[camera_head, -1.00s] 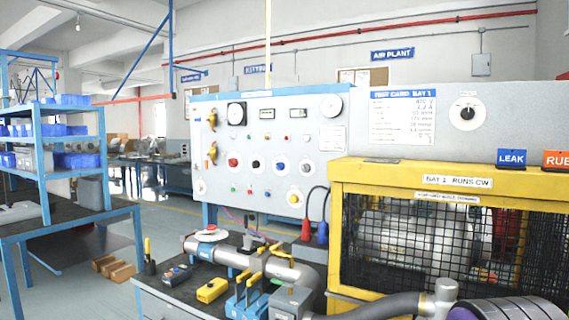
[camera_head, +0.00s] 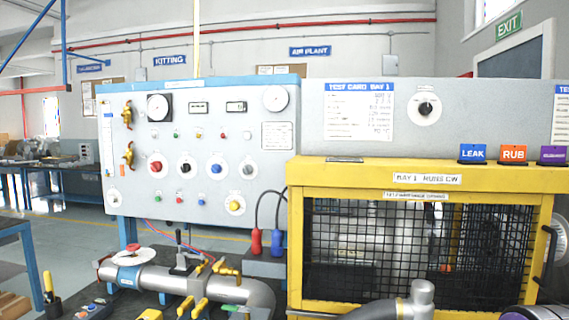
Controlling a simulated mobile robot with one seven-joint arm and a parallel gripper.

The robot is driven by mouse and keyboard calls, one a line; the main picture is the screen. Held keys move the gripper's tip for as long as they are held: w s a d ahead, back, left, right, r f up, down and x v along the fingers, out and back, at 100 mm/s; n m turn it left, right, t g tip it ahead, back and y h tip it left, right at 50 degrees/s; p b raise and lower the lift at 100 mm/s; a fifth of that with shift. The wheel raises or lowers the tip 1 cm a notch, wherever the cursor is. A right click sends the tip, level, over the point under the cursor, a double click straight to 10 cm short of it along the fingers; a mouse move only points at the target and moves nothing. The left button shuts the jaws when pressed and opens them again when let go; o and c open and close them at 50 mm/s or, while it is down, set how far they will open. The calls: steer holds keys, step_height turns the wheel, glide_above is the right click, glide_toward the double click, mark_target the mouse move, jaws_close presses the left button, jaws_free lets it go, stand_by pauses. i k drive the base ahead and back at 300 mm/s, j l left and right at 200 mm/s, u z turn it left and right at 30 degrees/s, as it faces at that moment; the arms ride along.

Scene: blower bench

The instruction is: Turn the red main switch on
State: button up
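The control panel (camera_head: 215,130) stands left of centre, facing me. A red round knob (camera_head: 155,167) on a white disc sits at the left of its knob row and looks like the red main switch. I cannot tell which way it is turned. To its right are a black knob (camera_head: 186,168), a blue knob (camera_head: 216,169) and a grey knob (camera_head: 247,170). A yellow knob (camera_head: 234,205) is at the lower right of the panel. My gripper is not in view.
Below the panel, a pipe (camera_head: 150,277) with a red-rimmed valve (camera_head: 128,253) and yellow-handled valves (camera_head: 200,290) crosses the bench. A yellow mesh cage (camera_head: 375,178) fills the right.

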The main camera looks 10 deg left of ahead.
mark_target(156, 166)
steer(key=i+j+z, duration=0.1)
steer(key=j+z, duration=0.25)
steer(key=j, duration=0.45)
steer(key=j+z, duration=0.2)
steer(key=j, duration=1.45)
